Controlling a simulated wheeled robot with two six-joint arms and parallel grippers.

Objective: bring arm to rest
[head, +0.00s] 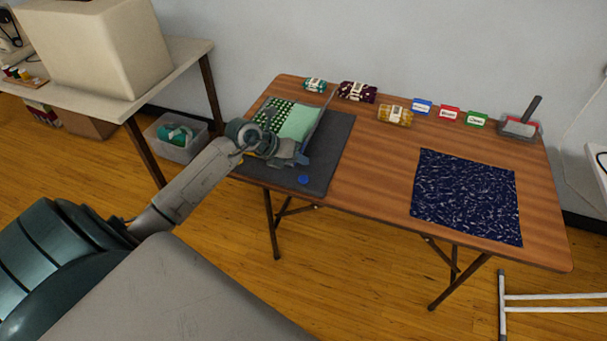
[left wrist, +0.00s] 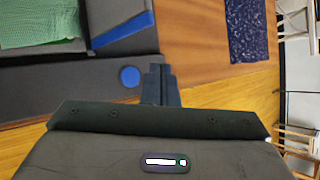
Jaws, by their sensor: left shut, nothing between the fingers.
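My left arm comes in from the left in the head view and reaches to the left part of the wooden table. My left gripper (head: 290,155) is over the dark grey mat (head: 335,140), near a tray or box holding green cloths (head: 298,122). In the left wrist view the fingers of the left gripper (left wrist: 158,82) are together, with nothing between them. A blue round piece (head: 304,180) lies on the mat near the gripper; it also shows in the left wrist view (left wrist: 130,76). My right gripper is in neither view.
A dark blue patterned cloth (head: 466,196) lies flat on the wooden table (head: 375,190). Folded fabric bundles (head: 357,92), small coloured label cards (head: 449,112) and a grey-handled tool (head: 523,123) stand along the back edge. A side table with a cream covered machine (head: 95,50) is at left.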

